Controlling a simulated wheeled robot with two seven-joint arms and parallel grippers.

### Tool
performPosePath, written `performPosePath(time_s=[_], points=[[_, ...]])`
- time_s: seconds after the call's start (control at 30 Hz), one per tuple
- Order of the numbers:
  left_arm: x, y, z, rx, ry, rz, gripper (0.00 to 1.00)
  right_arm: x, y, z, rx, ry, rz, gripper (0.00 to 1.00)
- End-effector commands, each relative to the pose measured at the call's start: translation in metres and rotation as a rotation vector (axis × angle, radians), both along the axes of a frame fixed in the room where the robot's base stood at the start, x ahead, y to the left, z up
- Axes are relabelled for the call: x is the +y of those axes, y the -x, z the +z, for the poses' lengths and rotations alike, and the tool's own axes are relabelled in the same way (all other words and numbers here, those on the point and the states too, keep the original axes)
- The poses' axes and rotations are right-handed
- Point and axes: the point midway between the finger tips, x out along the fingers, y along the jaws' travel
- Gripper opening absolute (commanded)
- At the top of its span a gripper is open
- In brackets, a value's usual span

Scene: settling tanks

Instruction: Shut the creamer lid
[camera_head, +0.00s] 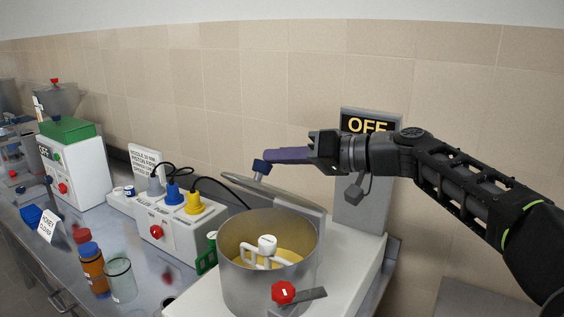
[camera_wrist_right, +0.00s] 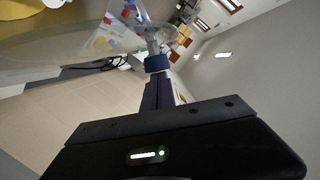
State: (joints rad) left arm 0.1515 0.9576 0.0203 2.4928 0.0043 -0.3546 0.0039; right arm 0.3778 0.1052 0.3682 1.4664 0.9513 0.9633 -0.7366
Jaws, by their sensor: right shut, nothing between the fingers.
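The creamer (camera_head: 268,262) is a round metal pot with yellow contents and a white stirrer (camera_head: 267,245). Its lid (camera_head: 285,195) stands open, tilted up at the pot's back edge. A blue knob (camera_head: 261,167) sits on a short stem on the lid's outer side. My right gripper (camera_head: 268,157) is shut and empty, with its purple fingers just above and behind the knob. In the right wrist view the blue knob (camera_wrist_right: 157,63) appears right at the fingertips (camera_wrist_right: 157,78); I cannot tell whether they touch. My left gripper is not in view.
A red knob (camera_head: 283,292) is on the creamer's front. The tiled wall is close behind.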

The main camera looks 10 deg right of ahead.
Motion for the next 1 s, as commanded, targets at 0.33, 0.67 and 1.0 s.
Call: performPosePath(time_s=[0.33, 0.67, 1.0], points=[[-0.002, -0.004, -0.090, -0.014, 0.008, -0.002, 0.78, 0.027, 0.027, -0.044, -0.151, 0.149, 0.003, 0.00], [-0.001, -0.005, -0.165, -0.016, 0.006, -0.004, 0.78, 0.049, 0.048, -0.083, -0.314, 0.315, 0.002, 0.00], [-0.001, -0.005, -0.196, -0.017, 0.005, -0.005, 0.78, 0.057, 0.056, -0.100, -0.404, 0.408, 0.001, 0.00]])
